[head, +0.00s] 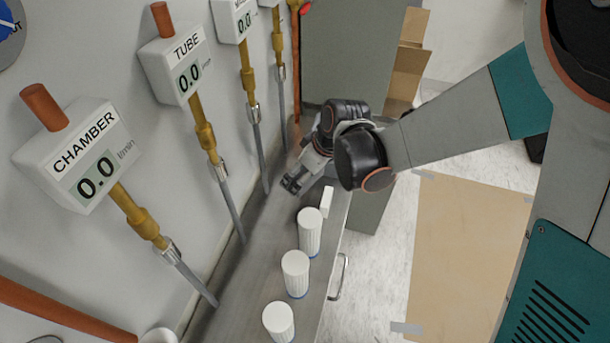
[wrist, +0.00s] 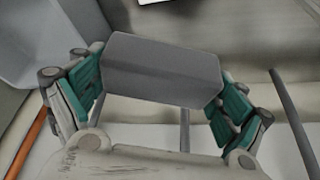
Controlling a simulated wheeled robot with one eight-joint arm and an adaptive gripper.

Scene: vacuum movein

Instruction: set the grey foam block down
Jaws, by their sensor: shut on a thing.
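The grey foam block (wrist: 163,72) shows in the wrist view as a plain dark grey box. My gripper (wrist: 160,95) is shut on it, with a teal-padded finger against each end. In the head view my gripper (head: 293,185) is over the grey counter (head: 250,285), near its far part beside the wall. The block cannot be made out in the head view. I cannot tell whether its underside touches the counter.
Several white containers, one here (head: 296,272), stand along the counter's right side. A small white block (head: 326,201) is beyond them. Flow meters marked CHAMBER (head: 75,160) and TUBE (head: 175,65) hang on the left wall with pipes reaching down. The counter between pipes and containers is clear.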

